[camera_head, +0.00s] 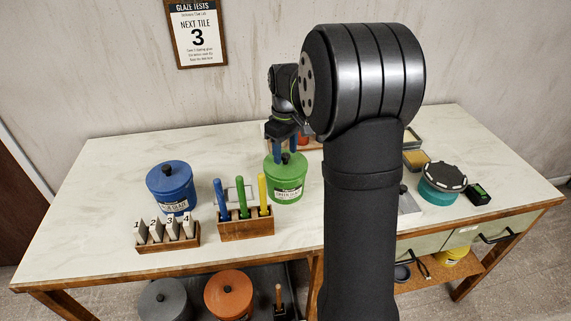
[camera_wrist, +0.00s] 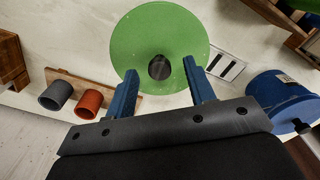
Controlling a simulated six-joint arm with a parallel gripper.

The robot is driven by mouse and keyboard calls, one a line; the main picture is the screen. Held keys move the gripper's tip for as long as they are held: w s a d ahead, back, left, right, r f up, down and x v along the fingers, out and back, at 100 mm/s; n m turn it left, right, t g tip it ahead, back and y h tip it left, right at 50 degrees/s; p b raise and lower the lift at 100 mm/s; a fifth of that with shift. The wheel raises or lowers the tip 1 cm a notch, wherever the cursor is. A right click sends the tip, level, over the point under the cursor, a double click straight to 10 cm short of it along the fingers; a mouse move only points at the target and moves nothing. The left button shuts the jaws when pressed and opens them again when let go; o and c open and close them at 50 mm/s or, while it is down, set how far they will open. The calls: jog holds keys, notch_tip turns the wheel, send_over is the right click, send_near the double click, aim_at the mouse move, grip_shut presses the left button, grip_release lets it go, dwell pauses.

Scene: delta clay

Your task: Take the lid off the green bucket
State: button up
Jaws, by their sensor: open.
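The green bucket (camera_head: 287,183) stands upright on the table with its green lid (camera_wrist: 135,40) on. The lid has a dark round knob (camera_wrist: 160,67) at its centre. My gripper (camera_head: 284,148) is just above the lid. In the wrist view, its two blue fingers (camera_wrist: 160,84) are apart with the knob showing a little beyond and between their tips. The gripper is open and empty. I cannot tell whether the fingers touch the lid.
The blue bucket (camera_head: 170,186) stands to the left. A wooden holder (camera_head: 245,226) with blue, green and yellow handles stands in front of the green bucket, beside a numbered tile rack (camera_head: 168,240). A teal container (camera_head: 442,187) is at right.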

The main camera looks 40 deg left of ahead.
jog(key=shift+f, duration=0.25)
jog(key=c, duration=1.1)
jog(key=shift+o, duration=0.2)
jog(key=shift+r, duration=0.1)
